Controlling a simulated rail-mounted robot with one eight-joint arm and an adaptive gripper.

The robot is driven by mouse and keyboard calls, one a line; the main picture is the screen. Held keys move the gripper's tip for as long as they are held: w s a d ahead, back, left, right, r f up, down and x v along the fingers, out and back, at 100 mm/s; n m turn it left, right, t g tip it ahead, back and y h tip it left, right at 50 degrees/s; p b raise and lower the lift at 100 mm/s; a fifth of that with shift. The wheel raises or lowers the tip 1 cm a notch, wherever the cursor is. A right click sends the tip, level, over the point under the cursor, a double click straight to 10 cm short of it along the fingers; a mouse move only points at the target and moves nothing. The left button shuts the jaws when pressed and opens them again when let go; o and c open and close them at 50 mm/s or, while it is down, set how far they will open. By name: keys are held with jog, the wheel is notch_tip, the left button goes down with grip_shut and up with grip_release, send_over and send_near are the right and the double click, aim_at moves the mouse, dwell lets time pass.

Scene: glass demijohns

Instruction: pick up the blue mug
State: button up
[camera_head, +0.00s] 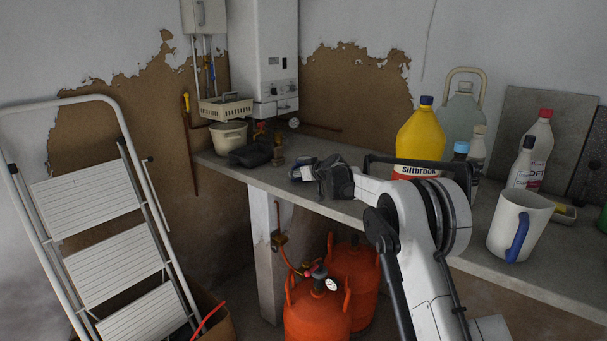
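The only mug in view is a white one with a blue handle (512,226). It stands upright on the grey counter at the right, and its handle faces the front. My gripper (304,171) appears as a dark, small shape at the end of my white arm, over the middle of the counter and pointing left. It is well to the left of the mug and apart from it. Its fingers are too small and dark to tell whether they are open or shut. I see nothing clearly held in it.
The counter (345,208) also holds a yellow bottle (421,135), a clear demijohn (462,112) and white bottles (537,150) behind the mug. A pale pot (229,135) stands at the left end. Orange gas cylinders (318,310) stand below, and a stepladder (105,235) is at left.

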aim_at(293, 180)
jog(key=shift+x, duration=1.7)
grip_shut()
